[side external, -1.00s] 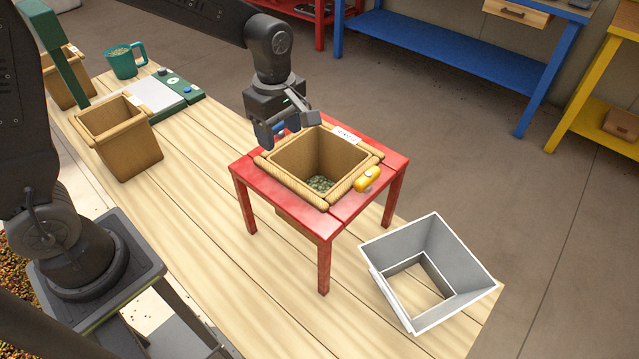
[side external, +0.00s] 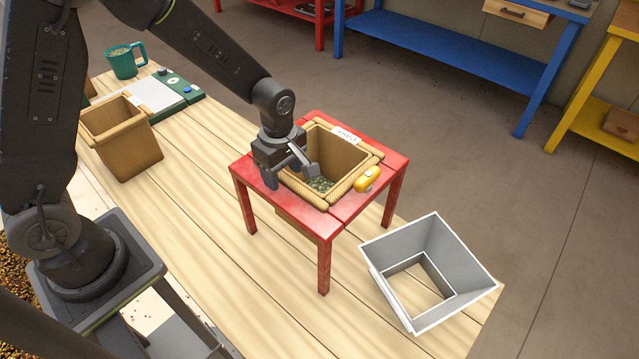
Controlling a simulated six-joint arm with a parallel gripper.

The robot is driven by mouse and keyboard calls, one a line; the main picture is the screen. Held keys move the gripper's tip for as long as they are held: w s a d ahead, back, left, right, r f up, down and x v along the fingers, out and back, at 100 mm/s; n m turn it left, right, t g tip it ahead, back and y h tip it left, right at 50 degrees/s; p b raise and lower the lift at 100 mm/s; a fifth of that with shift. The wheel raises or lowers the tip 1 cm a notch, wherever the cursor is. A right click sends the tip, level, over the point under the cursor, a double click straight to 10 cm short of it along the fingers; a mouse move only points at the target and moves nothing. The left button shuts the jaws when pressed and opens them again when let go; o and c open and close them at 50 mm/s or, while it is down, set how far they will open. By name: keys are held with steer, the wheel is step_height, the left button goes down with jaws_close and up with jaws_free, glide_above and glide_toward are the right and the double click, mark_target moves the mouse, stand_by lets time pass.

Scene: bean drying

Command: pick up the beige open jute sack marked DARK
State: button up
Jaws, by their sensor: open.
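A beige open jute sack (side external: 345,152) with a thick rolled rim sits in the red stand, with green beans at its bottom. A white label (side external: 346,134) lies on its far rim, but its small lettering is hard to read. My gripper (side external: 292,178) is open over the sack's left rim, one finger toward the outside and one over the opening. It hides part of that rim; I cannot tell whether the fingers touch it. A second beige open sack (side external: 128,145) stands at the left of the table, with a pale label on its rim.
A grey open square hopper (side external: 425,240) sits at the table's front right. A green-and-white device (side external: 160,96) and a green mug (side external: 125,62) stand at the back left. Bare wood (side external: 215,250) lies left of the stand.

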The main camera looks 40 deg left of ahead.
jaws_close()
stand_by(0.4)
steer(key=shift+r, duration=0.1)
stand_by(0.8)
